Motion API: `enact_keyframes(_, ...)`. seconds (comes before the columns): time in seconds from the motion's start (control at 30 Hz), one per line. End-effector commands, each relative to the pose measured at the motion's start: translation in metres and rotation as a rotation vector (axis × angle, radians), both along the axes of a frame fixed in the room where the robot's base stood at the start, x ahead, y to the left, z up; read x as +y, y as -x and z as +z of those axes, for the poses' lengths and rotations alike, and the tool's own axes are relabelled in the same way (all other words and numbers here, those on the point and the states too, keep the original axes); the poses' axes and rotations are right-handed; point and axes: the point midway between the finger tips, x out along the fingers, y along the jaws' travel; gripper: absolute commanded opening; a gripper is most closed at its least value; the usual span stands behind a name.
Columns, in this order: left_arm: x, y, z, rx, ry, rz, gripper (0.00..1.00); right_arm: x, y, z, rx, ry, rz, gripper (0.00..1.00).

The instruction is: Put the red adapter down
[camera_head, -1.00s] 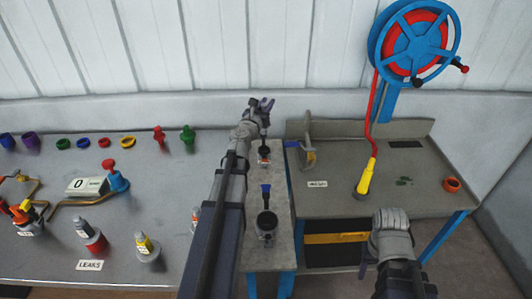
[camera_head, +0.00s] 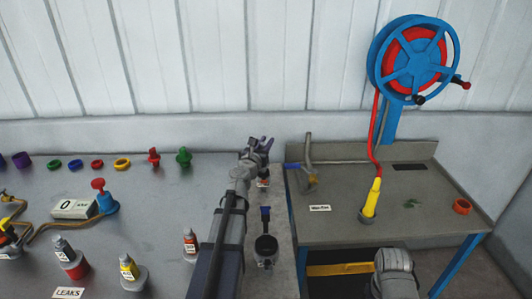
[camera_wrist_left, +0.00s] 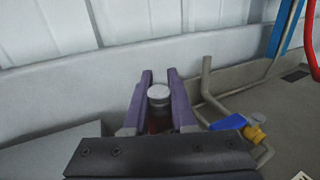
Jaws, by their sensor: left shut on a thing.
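My left gripper (camera_head: 265,143) is at the far end of the narrow grey ledge, in the middle of the head view. In the left wrist view its two purple fingers (camera_wrist_left: 160,90) are shut on the red adapter (camera_wrist_left: 159,93), which shows a pale round top and a dark red part below. The lower end of the adapter is hidden by the gripper body, so I cannot tell if it touches anything.
A red fitting (camera_head: 153,157) and a green one (camera_head: 184,157) stand at the back of the left table. A black-topped holder (camera_head: 265,250) stands on the ledge nearer me. A bent grey pipe (camera_head: 308,150) rises right of my left gripper. A hose reel (camera_head: 412,58) hangs above.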

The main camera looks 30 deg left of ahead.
Motion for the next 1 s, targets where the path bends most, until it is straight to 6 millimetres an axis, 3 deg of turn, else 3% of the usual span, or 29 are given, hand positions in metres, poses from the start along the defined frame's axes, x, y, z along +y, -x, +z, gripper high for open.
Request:
enact_keyframes(0.03, 0.000, 0.000, -0.013, 0.000, 0.000, 0.000, 0.00, 0.000, 0.000, -0.013, 0.000, 0.000, 0.000, 0.50)
enact_keyframes(0.13, 0.000, 0.000, -0.024, 0.000, 0.000, 0.000, 0.00, 0.000, 0.000, -0.024, 0.000, 0.000, 0.000, 0.50)
enact_keyframes(0.67, 0.000, 0.000, -0.030, 0.000, 0.000, 0.000, 0.00, 0.000, 0.000, -0.030, 0.000, 0.000, 0.000, 0.50)
enact_keyframes(0.7, 0.000, 0.000, -0.029, 0.000, 0.000, 0.000, 0.26, 0.000, 0.000, -0.029, 0.000, 0.000, 0.000, 0.50)
enact_keyframes(0.93, 0.000, 0.000, -0.029, 0.000, 0.000, 0.000, 0.52, 0.000, 0.000, -0.029, 0.000, 0.000, 0.000, 0.50)
enact_keyframes(1.0, 0.000, 0.000, -0.029, 0.000, 0.000, 0.000, 0.54, 0.000, 0.000, -0.029, 0.000, 0.000, 0.000, 0.50)
